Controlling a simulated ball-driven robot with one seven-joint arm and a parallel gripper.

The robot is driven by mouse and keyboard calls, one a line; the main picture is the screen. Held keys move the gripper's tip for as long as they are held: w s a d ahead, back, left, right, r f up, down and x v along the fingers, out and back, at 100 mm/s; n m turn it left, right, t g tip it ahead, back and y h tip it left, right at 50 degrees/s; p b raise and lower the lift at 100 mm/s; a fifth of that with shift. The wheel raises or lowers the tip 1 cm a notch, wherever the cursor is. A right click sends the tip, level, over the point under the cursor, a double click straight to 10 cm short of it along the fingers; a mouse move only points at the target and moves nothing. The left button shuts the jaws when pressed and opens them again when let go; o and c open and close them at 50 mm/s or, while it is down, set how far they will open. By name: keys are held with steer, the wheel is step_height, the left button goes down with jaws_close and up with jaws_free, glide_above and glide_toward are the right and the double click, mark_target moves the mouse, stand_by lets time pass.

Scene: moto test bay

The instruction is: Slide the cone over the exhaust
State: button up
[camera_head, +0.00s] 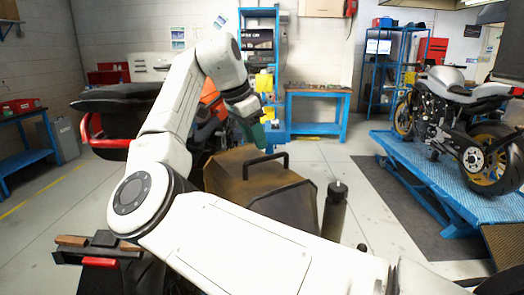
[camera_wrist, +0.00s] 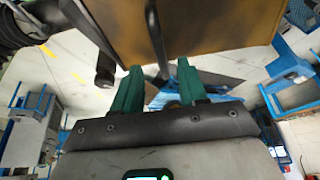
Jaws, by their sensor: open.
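A brown, faceted hood with a black bar handle (camera_head: 266,158), which looks like the cone (camera_head: 230,172), stands at the centre of the head view. In the wrist view its brown face (camera_wrist: 215,25) fills the top, and the handle (camera_wrist: 153,35) runs down toward the gap between my fingers. My gripper (camera_head: 254,133), with green fingers, is open and empty just above the handle; it also shows in the wrist view (camera_wrist: 160,78). I cannot tell whether the handle is between the fingertips. I cannot make out the exhaust clearly; my arm and the hood hide much behind them.
A dark cylinder (camera_head: 335,212) stands right of the hood. A motorcycle (camera_head: 455,110) sits on a blue lift (camera_head: 425,178) at right. Behind my arm is a partly hidden red and orange machine (camera_head: 212,98). A blue workbench (camera_head: 317,92) stands at the back. Floor is clear before it.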

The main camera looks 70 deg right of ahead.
steer(key=shift+x, duration=2.6)
steer(key=shift+c, duration=0.3)
steer(key=shift+a, duration=0.1)
jaws_close()
steer(key=shift+w, duration=0.1)
